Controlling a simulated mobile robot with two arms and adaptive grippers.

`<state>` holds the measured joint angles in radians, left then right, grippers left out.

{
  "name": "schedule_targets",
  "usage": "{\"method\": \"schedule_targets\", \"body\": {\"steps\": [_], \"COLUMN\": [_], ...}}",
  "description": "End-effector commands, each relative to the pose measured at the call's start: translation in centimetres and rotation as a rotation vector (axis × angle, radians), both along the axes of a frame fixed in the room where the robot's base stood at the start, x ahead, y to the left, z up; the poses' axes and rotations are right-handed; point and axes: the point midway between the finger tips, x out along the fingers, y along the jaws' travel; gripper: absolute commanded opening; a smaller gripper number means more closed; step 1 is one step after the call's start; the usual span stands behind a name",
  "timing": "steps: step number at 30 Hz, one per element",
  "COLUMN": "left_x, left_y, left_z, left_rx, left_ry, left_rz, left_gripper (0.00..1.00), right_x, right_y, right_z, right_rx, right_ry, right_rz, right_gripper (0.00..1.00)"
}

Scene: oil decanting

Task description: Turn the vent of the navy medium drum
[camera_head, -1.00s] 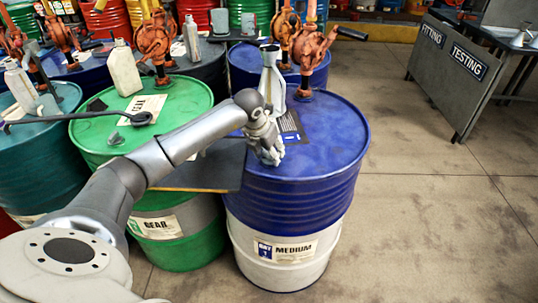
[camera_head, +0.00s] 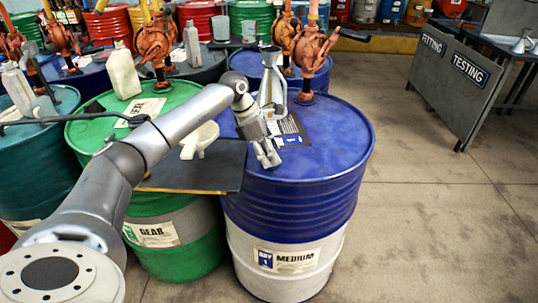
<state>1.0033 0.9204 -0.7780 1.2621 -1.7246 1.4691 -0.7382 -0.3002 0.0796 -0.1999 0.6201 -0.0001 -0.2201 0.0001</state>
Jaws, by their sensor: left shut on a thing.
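The navy medium drum (camera_head: 335,165) stands right of centre, with a blue upper body, a white lower band and a MEDIUM label (camera_head: 288,260). My left gripper (camera_head: 266,158) reaches in from the left and points down at the near left part of the drum's top. Its fingers are shut at the drum top; the vent between or under them is too small and hidden to make out. A rust-red hand pump (camera_head: 312,50) rises from the back of the drum lid. A label sheet (camera_head: 291,130) lies on the lid behind the gripper. My right gripper is not in view.
A dark shelf board (camera_head: 195,168) beside the drum bears a pale funnel (camera_head: 200,138). A green GEAR drum (camera_head: 172,100) stands left, with a grey-white jug (camera_head: 122,72) on it. Floor to the right is clear up to the FITTING TESTING panel (camera_head: 452,85).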

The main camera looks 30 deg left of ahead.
Motion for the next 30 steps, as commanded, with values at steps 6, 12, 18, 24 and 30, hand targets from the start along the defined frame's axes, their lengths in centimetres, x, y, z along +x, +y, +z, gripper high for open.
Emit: {"method": "schedule_targets", "body": {"steps": [6, 12, 18, 24, 30], "left_x": [0.2, 0.3, 0.3, 0.2, 0.2], "left_y": [0.1, 0.1, 0.2, 0.1, 0.1], "left_z": [0.0, 0.1, 0.1, 0.1, 0.1], "left_rx": [0.000, 0.001, 0.003, 0.003, 0.003], "left_ry": [-0.003, -0.005, -0.005, -0.004, -0.004], "left_rz": [-0.181, -0.310, -0.391, -0.427, -0.434], "left_gripper": [0.22, 0.22, 0.22, 0.22, 0.22], "right_x": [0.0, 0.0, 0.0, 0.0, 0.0], "right_y": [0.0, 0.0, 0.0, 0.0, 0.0], "right_z": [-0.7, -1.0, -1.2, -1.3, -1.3], "right_rx": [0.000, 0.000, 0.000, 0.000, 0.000], "right_ry": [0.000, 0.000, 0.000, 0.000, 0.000], "right_rz": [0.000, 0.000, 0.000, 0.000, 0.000], "right_gripper": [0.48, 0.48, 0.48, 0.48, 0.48]}}
